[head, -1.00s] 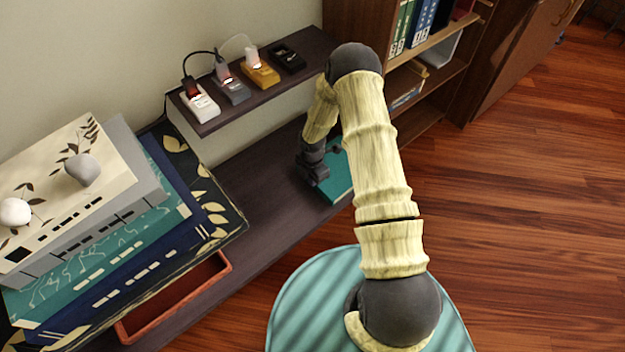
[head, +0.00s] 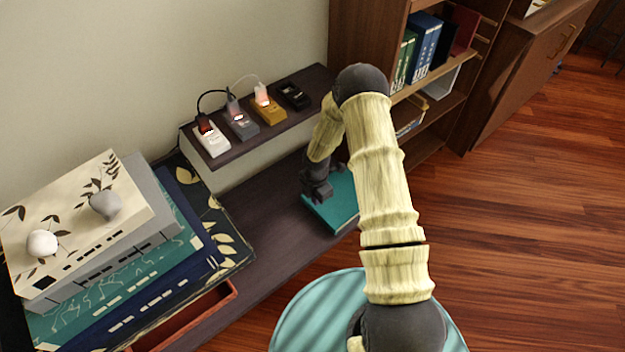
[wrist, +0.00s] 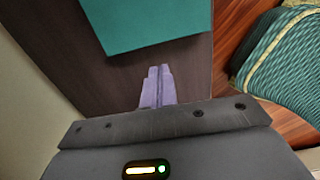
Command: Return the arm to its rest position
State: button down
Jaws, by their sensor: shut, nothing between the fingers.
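My gripper (wrist: 157,88) shows in the wrist view with its two pale fingers together and nothing between them. It points down toward the dark wooden shelf top (wrist: 120,75), close to the near edge of a teal book (wrist: 150,22). In the head view my arm reaches out from the lower right and bends down at its far end. The gripper end there is dark and partly hidden, beside the left side of the teal book (head: 338,204). The book lies flat on the low shelf top. I cannot tell whether the fingers touch anything.
A raised ledge (head: 262,136) holds several small devices with cords. A stack of large books (head: 70,285) with two rounded stones stands at left, above a reddish tray (head: 190,318). A bookcase (head: 362,35) stands behind the arm. Wooden floor (head: 530,240) is open at right.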

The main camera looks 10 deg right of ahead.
jog(key=shift+r, duration=0.1)
jog(key=s+d+r+m+t, duration=0.1)
jog(key=s+r+m, duration=0.2)
jog(key=r+m, duration=0.55)
jog(key=s+d+r+m, duration=0.1)
jog(key=s+r+m, duration=0.2)
jog(key=r, duration=1)
jog(key=s+r+m+t, duration=0.2)
jog(key=s+r+m, duration=0.9)
jog(key=s+m, duration=0.1)
notch_tip(320, 180, up, 21)
jog(key=p, duration=2)
jog(key=shift+s+d+f, duration=0.2)
jog(key=shift+s+d, duration=0.05)
jog(key=shift+s, duration=0.15)
jog(key=shift+a, duration=0.15)
